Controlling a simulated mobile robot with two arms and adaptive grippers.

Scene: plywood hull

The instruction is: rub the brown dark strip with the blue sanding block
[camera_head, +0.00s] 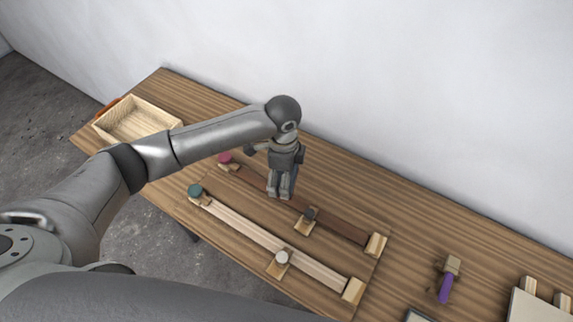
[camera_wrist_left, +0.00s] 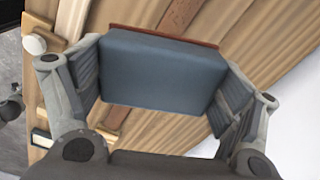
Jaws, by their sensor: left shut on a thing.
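The brown dark strip (camera_head: 340,229) lies on the wooden bench, running from upper left to lower right, and also shows beyond and before the block in the left wrist view (camera_wrist_left: 116,118). My left gripper (camera_head: 281,193) points down over the strip's middle. It is shut on the blue sanding block (camera_wrist_left: 160,68), which sits between the two fingers in the left wrist view, with a reddish-brown edge along its far side. The gripper mostly hides the block in the head view. I cannot tell whether the block touches the strip. My right gripper is not in view.
A pale strip (camera_head: 245,227) lies parallel, nearer me. A wooden tray (camera_head: 174,121) is at the far left, a purple-handled tool (camera_head: 446,288) at right. A wall backs the bench.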

